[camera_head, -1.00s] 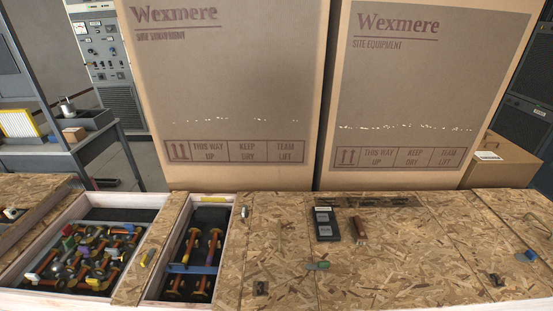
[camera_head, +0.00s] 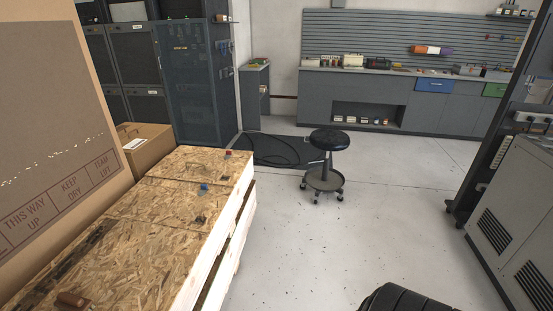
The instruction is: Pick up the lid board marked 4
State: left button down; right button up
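Several wood-chip lid boards lie on a long pale crate at the left. One board is at the near end (camera_head: 140,262), one in the middle (camera_head: 158,204) and one at the far end (camera_head: 205,168). A small blue piece (camera_head: 204,187) and a small red piece (camera_head: 228,153) sit on the boards. I cannot read a number 4 on any board.
Tall cardboard boxes (camera_head: 50,130) stand along the crate's left side, with a smaller carton (camera_head: 143,150) beyond. A black stool (camera_head: 328,142) stands on the open floor (camera_head: 400,210). A grey cabinet (camera_head: 520,215) is at the right, and a workbench (camera_head: 400,100) lines the back wall.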

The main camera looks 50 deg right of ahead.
aim_at(210, 172)
jog(key=z, duration=0.85)
jog(key=i+l+u, duration=0.1)
jog(key=u, duration=0.25)
jog(key=i+l+u, duration=0.1)
jog(key=u, duration=0.3)
jog(key=i+l+u, duration=0.1)
jog(key=l, duration=0.3)
jog(key=i+l+u, duration=0.15)
jog(key=l, duration=0.25)
jog(key=i+l+u, duration=0.1)
jog(key=i+l, duration=0.15)
jog(key=l, duration=0.2)
jog(key=i+l+u, duration=0.1)
jog(key=l, duration=0.35)
jog(key=i+l+u, duration=0.1)
jog(key=l, duration=0.35)
jog(key=i+l+u, duration=0.15)
jog(key=l, duration=0.35)
